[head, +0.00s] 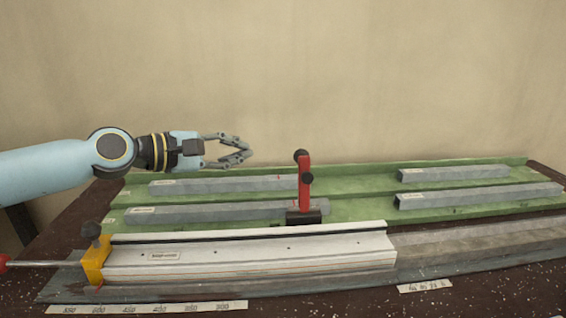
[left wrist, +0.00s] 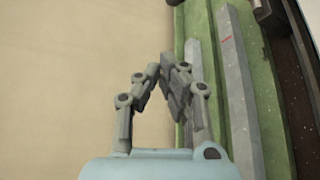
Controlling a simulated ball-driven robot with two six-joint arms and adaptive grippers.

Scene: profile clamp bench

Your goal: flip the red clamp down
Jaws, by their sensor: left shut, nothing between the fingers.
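The red clamp (head: 304,182) stands upright on a dark base behind the white rail, with a dark knob at its top. My left gripper (head: 248,154) is shut and empty. In the head view it is to the left of the clamp's top, apart from it, above the green bed. The left wrist view also shows its fingers (left wrist: 165,62) closed together. A dark piece at the top right of the left wrist view may be part of the clamp; I cannot tell. My right gripper is not in view.
A white rail (head: 250,256) lies along the bench front, with a yellow stop (head: 95,263) at its left end. Grey bars (head: 225,184) lie on the green bed (head: 350,208). A plain wall stands behind. The space above the bed right of the clamp is clear.

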